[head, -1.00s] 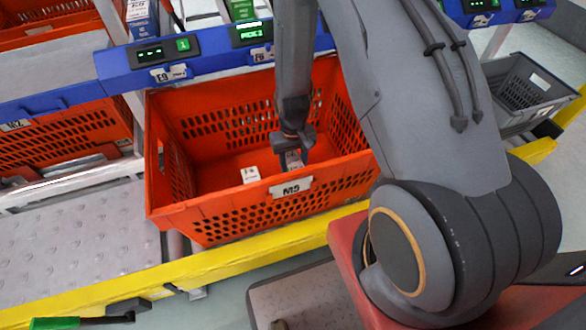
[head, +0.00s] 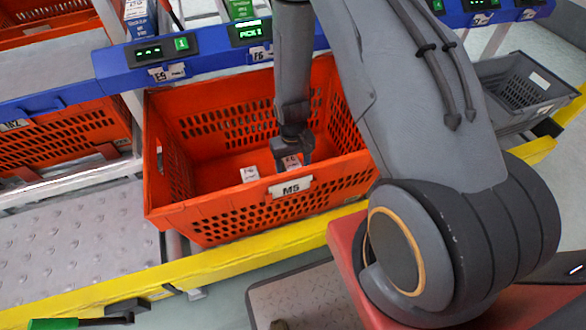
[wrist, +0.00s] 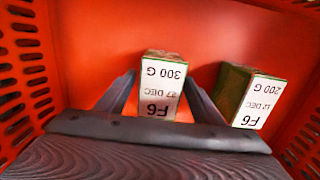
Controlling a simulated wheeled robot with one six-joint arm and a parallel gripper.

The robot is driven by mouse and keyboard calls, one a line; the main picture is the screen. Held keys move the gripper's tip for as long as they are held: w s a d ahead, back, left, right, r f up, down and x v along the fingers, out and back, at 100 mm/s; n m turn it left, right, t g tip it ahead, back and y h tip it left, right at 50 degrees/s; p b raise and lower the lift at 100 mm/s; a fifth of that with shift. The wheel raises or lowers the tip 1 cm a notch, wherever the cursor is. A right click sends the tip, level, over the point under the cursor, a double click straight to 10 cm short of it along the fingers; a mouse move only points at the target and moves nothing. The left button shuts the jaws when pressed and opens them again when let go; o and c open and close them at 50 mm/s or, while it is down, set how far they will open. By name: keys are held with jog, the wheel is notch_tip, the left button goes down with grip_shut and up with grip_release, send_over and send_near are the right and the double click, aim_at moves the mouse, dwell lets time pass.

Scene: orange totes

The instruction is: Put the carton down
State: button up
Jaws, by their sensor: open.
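My gripper (head: 293,153) is down inside the orange tote (head: 210,213) marked M5. In the wrist view my gripper (wrist: 158,95) is open, with one finger on each side of a carton labelled 300 G (wrist: 160,85), apart from its sides. That carton (head: 291,162) also shows below the gripper in the head view, partly hidden by it. A second carton, labelled 200 G (wrist: 250,97), stands to the right in the wrist view; in the head view this carton (head: 250,174) is left of the gripper. Both are in the tote.
The tote's walls surround the gripper closely, with bare red floor (head: 215,172) to the left. A blue rail (head: 210,58) with displays runs behind. A grey tote (head: 520,90) stands at the right, and a yellow rail (head: 220,262) runs in front.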

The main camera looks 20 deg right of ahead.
jog(key=shift+r, duration=0.1)
jog(key=s+a+r+p, duration=0.1)
jog(key=s+a+r, duration=0.15)
jog(key=r, duration=1.25)
jog(key=s+a+r+p, duration=0.1)
jog(key=s+r, duration=0.2)
jog(key=r, duration=1.3)
jog(key=s+a+r+n, duration=0.1)
jog(key=s+a+r, duration=0.1)
jog(key=s+r, duration=0.8)
jog(key=shift+s+t+y, duration=0.3)
jog(key=shift+s, duration=0.5)
jog(key=shift+a, duration=0.1)
jog(key=d+r+m+p, duration=0.1)
jog(key=d+r+p, duration=0.4)
jog(key=p, duration=0.7)
jog(key=shift+s+d+r, duration=0.3)
jog(key=shift+r, duration=0.45)
